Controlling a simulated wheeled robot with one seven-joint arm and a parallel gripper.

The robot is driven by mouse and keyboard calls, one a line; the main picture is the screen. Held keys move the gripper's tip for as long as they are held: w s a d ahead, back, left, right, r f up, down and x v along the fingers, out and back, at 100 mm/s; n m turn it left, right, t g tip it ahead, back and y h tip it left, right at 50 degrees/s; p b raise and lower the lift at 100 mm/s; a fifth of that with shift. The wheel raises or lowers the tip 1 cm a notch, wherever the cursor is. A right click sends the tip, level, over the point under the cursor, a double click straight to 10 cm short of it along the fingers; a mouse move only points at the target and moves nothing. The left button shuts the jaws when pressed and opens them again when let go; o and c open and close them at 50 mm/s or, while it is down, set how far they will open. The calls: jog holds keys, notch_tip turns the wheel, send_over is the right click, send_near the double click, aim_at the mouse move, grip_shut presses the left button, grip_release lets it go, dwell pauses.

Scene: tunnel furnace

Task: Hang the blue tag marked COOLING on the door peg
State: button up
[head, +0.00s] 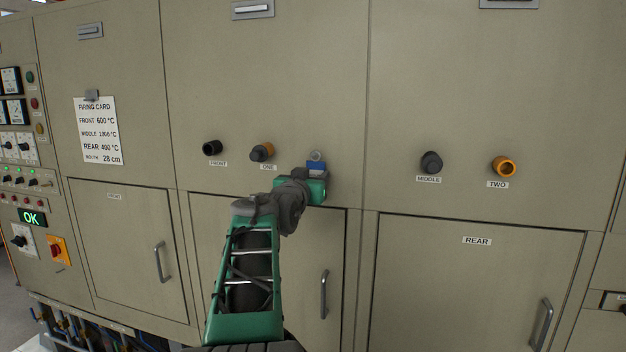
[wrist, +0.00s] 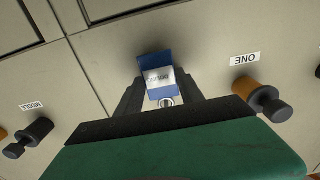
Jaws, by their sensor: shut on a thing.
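My gripper (head: 317,178) is in front of the furnace's middle panel, right of the ONE fitting. It is shut on a blue tag (head: 317,166) with a ring (head: 316,155) at its upper end. The wrist view shows the blue tag (wrist: 154,61) between the two dark fingers, with a pale label whose small, turned lettering I cannot read surely. The tag's ring (wrist: 167,102) shows on the side toward my gripper's palm. I cannot make out a door peg in either view; my arm covers part of the door below.
The black FRONT fitting (head: 212,148), the orange-and-black ONE fitting (head: 262,152), the black MIDDLE fitting (head: 431,162) and the orange TWO fitting (head: 503,166) stick out from the panels. Door handles (head: 324,294) project lower down. A firing card (head: 97,132) hangs left.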

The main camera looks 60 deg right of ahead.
jog(key=o, duration=1.4)
jog(key=s+a+b, duration=0.1)
jog(key=a+b, duration=0.2)
jog(key=a, duration=0.5)
jog(key=w+a+f+n+y, duration=0.1)
jog(key=a+f+y, duration=0.3)
jog(key=f, duration=0.7)
jog(key=w+a+f+n+y, duration=0.2)
jog(key=a+f+y, duration=0.15)
jog(key=f, duration=0.75)
jog(key=a+f+n+y, duration=0.2)
jog(key=a+f+y, duration=0.3)
jog(key=a+f, duration=0.5)
jog(key=a+f+n+y, duration=0.2)
jog(key=a+f+n, duration=0.15)
jog(key=a, duration=0.65)
jog(key=a+f+n+y, duration=0.2)
jog(key=a+f, duration=0.2)
jog(key=a, duration=0.7)
jog(key=w+a+r+n+y, duration=0.1)
jog(key=w+a+n, duration=0.2)
jog(key=a, duration=1.1)
jog(key=n, duration=0.3)
jog(key=shift+r+t, duration=0.25)
jog(key=shift+t, duration=0.05)
